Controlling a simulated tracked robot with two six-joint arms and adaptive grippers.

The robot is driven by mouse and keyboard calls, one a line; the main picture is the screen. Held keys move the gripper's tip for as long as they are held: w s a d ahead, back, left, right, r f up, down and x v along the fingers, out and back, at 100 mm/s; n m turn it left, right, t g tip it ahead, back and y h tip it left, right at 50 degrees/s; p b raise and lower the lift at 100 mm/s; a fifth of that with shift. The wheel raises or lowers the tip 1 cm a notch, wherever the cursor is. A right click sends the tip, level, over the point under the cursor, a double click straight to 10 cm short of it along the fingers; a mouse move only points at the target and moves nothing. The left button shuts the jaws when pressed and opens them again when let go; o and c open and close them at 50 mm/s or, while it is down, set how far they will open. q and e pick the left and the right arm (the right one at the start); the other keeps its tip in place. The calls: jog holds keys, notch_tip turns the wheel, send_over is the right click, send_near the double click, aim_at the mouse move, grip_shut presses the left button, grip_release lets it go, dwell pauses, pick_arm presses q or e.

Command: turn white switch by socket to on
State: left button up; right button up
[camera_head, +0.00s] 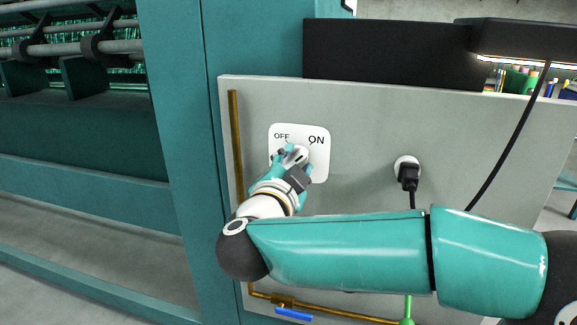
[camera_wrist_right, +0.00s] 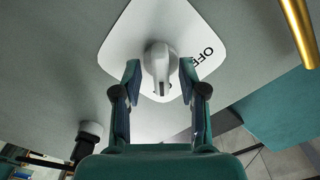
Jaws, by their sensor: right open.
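The white switch plate (camera_head: 317,168) is fixed on the grey panel, with OFF at its upper left and ON at its upper right. Its round white knob (camera_head: 300,154) is partly hidden by my right gripper (camera_head: 287,159). In the right wrist view, the knob (camera_wrist_right: 159,62) with its raised grip stands between the two fingers of my right gripper (camera_wrist_right: 160,70). The fingers are open, one on each side, with narrow gaps visible. Which label the knob points to is not clear. The socket (camera_head: 399,164) with a black plug (camera_head: 408,178) is right of the switch. My left gripper is out of view.
A vertical brass pipe (camera_head: 236,150) runs close left of the switch. A lower brass pipe with a blue-handled valve (camera_head: 293,314) is near the bottom. A black cable (camera_head: 510,145) hangs at the right. A teal machine frame (camera_head: 175,150) stands left of the panel.

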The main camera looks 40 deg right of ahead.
jog(key=v, duration=1.2)
